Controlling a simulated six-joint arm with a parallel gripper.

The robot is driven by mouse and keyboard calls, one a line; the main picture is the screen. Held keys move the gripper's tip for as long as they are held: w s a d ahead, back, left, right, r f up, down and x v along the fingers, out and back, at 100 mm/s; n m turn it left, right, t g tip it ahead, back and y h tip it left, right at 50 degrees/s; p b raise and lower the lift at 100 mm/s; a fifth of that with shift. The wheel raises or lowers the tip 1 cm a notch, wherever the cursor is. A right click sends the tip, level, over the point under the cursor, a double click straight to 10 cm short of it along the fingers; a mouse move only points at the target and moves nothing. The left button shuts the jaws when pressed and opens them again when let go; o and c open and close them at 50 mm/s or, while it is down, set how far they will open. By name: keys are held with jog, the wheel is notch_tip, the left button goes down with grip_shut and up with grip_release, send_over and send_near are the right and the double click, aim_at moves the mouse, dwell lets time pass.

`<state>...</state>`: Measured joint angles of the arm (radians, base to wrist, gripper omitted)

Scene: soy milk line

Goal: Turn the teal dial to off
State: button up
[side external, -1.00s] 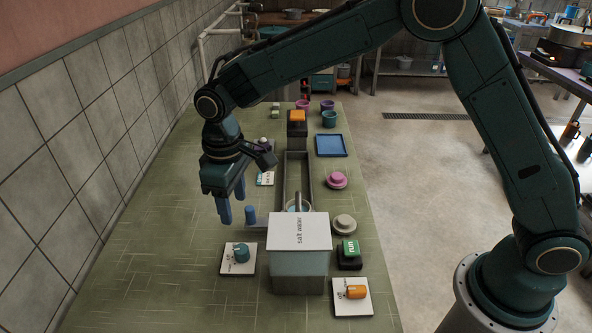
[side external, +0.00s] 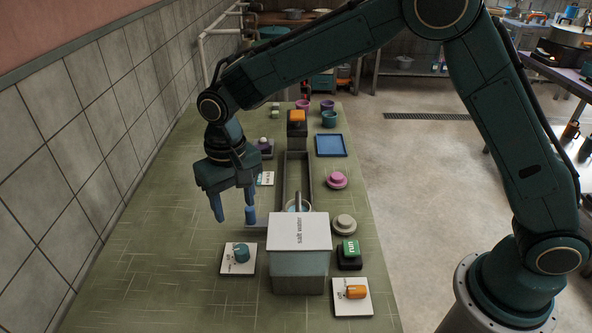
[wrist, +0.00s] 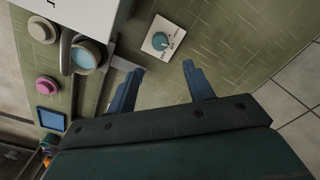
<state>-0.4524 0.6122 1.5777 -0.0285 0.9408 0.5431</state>
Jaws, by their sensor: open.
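The teal dial (side external: 241,253) sits on a white square plate (side external: 238,268) with small markings, on the green table left of the salt water tank. My gripper (side external: 234,214) is open and empty, pointing down above the table, behind and a little above the dial. In the wrist view the dial (wrist: 159,41) and its plate (wrist: 153,52) lie ahead of my open fingers (wrist: 162,80), apart from them. The pointer direction and which mark it meets are too small to read surely.
The salt water tank (side external: 300,262) stands just right of the dial. An orange dial (side external: 355,292), green run button (side external: 350,248) and pink button (side external: 337,179) lie farther right. The table left of the dial is clear.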

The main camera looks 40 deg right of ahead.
aim_at(242, 249)
notch_tip(242, 249, down, 13)
jog(key=shift+a+f, duration=0.1)
jog(key=shift+f, duration=0.05)
dwell(0.5)
